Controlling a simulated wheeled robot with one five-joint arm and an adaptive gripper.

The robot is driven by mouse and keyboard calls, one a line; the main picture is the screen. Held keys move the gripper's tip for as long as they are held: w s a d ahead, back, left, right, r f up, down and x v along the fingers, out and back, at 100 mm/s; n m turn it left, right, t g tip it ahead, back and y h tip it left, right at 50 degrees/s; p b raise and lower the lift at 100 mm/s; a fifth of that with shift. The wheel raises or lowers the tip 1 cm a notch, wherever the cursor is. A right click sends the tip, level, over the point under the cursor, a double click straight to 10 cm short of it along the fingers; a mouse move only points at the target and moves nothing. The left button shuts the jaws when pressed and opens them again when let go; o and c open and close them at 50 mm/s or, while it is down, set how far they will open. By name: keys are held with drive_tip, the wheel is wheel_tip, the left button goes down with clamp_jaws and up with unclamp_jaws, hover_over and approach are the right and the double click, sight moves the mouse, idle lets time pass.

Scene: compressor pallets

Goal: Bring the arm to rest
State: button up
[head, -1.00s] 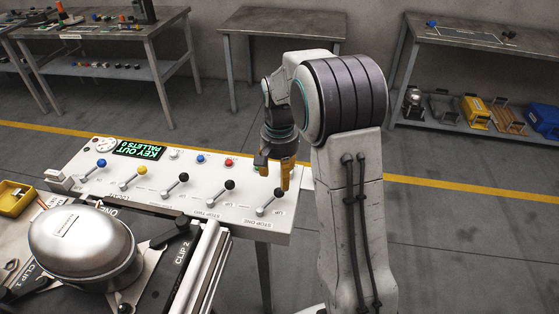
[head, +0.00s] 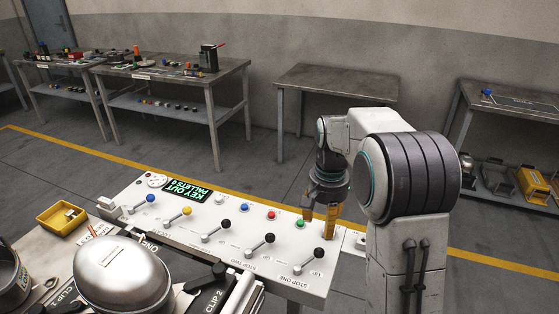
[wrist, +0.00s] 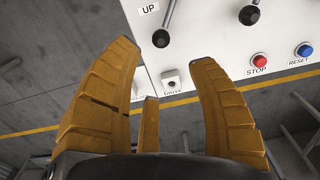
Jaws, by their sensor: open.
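My gripper (head: 331,238) is open and empty, pointing down over the right end of the white control panel (head: 195,248). In the wrist view a black lever knob (wrist: 161,39) and a small button (wrist: 170,79) show between the fingers.
A domed metal compressor (head: 122,272) sits on the pallet at the lower left, near a yellow tray (head: 48,222). A bare table (head: 335,84) stands behind my arm. A workbench (head: 170,75) with parts is at the back left. A shelf (head: 515,105) stands right.

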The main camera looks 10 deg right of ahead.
drive_tip(key=shift+n, duration=0.3)
drive_tip(key=s+a+f+n+g, duration=0.1)
drive_tip(key=s+f+n, duration=0.15)
drive_tip(key=s, duration=0.25)
drive_tip(key=s+a+f+n, duration=0.1)
drive_tip(key=s+n, duration=0.2)
drive_tip(key=s, duration=0.3)
drive_tip(key=s+a+r+n+t+p, duration=0.1)
drive_tip(key=s+a+r+t+p, duration=0.3)
drive_tip(key=s+r, duration=0.7)
drive_tip(key=shift+s+a+r+p, duration=0.35)
drive_tip(key=shift+r+p, duration=0.15)
drive_tip(key=shift+r, duration=0.15)
drive_tip(key=shift+n, duration=0.25)
